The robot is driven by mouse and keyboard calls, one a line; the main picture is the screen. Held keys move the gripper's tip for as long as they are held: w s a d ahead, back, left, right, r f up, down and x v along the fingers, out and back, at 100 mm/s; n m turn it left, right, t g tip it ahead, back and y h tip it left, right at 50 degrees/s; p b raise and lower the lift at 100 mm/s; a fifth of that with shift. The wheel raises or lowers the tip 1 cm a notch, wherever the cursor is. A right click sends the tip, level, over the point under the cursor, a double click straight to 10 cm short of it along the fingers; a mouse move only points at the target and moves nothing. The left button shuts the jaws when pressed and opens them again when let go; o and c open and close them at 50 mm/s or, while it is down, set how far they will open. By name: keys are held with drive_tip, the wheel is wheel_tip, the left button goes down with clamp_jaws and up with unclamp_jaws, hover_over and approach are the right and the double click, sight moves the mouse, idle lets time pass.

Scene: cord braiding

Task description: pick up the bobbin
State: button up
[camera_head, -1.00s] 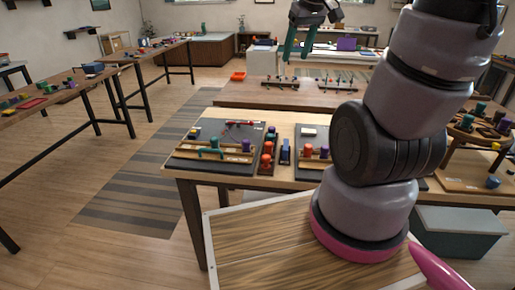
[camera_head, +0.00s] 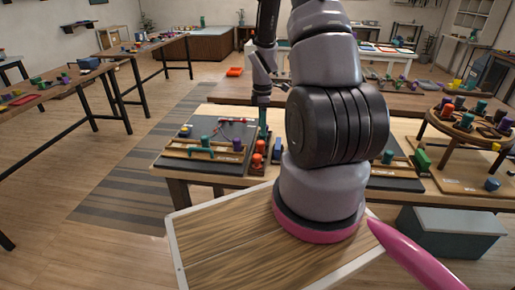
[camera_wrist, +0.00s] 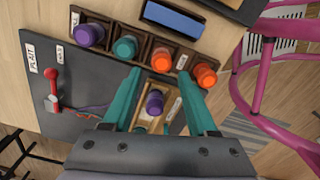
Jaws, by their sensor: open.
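In the wrist view, the two teal fingers of my gripper (camera_wrist: 160,76) are apart, with nothing held. A purple bobbin (camera_wrist: 155,101) shows between them on a light wooden frame (camera_wrist: 147,121). Beyond the fingertips, a dark rack (camera_wrist: 141,29) holds a purple bobbin (camera_wrist: 89,35), a teal bobbin (camera_wrist: 125,47) and two orange bobbins (camera_wrist: 160,60), (camera_wrist: 205,75). The right orange bobbin is close to the right fingertip; I cannot tell if they touch. In the head view, my gripper (camera_head: 263,120) points down over the near table, partly hidden.
A grey board (camera_wrist: 55,112) marked "PLAIT" carries a red-handled lever (camera_wrist: 51,80). A blue block (camera_wrist: 173,19) lies in a tray past the rack. Pink curved bars (camera_wrist: 262,75) stand at the right. A round bobbin stand (camera_head: 462,127) is at the table's right.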

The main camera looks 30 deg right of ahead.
sight(261, 142)
drive_tip(key=f, duration=0.9)
drive_tip(key=shift+a, duration=0.25)
drive_tip(key=shift+r, duration=0.1)
clamp_jaws()
